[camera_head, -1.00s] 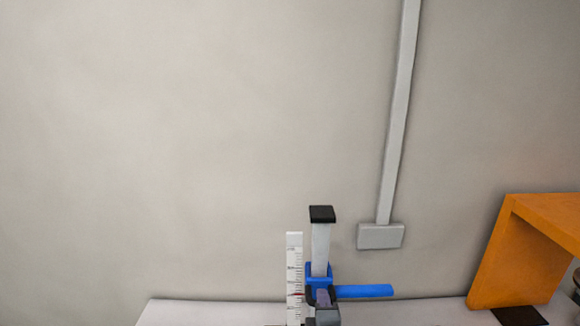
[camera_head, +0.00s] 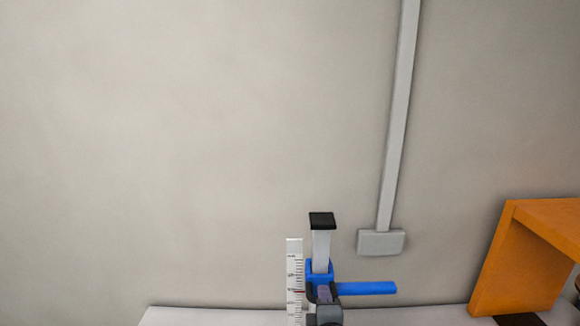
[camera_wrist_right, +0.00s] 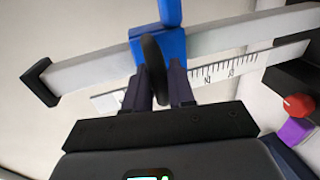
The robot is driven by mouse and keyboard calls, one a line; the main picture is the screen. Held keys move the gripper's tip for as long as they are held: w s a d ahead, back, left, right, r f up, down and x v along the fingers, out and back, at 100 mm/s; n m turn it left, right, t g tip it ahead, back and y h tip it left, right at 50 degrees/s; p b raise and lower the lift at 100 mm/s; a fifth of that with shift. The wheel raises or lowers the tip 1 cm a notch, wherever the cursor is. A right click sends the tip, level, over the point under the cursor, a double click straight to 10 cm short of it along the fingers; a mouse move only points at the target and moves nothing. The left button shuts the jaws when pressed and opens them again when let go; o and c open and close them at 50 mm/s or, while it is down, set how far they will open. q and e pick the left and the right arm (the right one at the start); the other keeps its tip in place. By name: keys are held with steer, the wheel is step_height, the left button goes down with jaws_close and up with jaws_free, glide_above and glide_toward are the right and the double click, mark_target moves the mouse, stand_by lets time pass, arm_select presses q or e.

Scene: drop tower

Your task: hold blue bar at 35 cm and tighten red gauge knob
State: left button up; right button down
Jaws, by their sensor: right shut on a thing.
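The blue bar (camera_head: 366,288) sticks out to the right from a blue slider (camera_head: 319,271) on an upright grey post with a black cap. In the right wrist view the blue slider (camera_wrist_right: 172,44) lies just beyond my fingers. My right gripper (camera_head: 324,293) is in front of the slider. In the right wrist view my right gripper (camera_wrist_right: 159,78) is shut on a black disc-shaped knob (camera_wrist_right: 153,55) at the slider. The red gauge knob (camera_wrist_right: 298,105) shows at the right of the wrist view, apart from my fingers. My left gripper is out of view.
A white ruler (camera_head: 294,260) stands left of the post, with a small red mark beside the slider. An orange frame (camera_head: 513,262) stands on the pale table at the right. A grey conduit runs down the wall behind.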

steer(key=shift+r, duration=2.45)
